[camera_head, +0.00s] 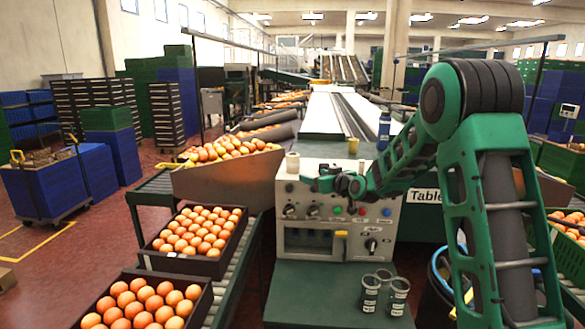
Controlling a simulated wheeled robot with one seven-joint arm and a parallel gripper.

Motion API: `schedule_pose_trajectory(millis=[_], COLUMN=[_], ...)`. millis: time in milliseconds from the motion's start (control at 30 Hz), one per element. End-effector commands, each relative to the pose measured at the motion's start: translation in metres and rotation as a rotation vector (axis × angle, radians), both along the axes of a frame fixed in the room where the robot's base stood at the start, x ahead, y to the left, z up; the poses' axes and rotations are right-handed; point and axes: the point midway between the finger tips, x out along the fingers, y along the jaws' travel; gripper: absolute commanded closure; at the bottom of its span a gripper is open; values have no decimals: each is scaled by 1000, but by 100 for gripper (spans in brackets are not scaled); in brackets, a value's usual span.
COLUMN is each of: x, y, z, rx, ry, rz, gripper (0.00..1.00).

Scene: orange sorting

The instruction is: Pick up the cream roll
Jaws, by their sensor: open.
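A small upright cream roll (292,163) stands on the top left of the grey control box, near its back edge. My gripper (312,183) is open, just in front of the box's upper edge, a little right of and below the roll in the picture. A gap shows between the gripper and the roll, and the jaws hold nothing that I can see. My green arm reaches in from the right and covers part of the box.
The control box (310,235) has knobs and buttons on its front. Crates of oranges (208,265) line the left conveyor.

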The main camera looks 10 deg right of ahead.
Motion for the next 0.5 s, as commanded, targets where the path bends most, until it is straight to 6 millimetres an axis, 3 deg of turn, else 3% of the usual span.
schedule_pose_trajectory(millis=[100, 500], x=[24, 67], y=[15, 31], z=[0, 6], rx=[41, 82], ry=[-98, -195], rz=[13, 15], gripper=[38, 38])
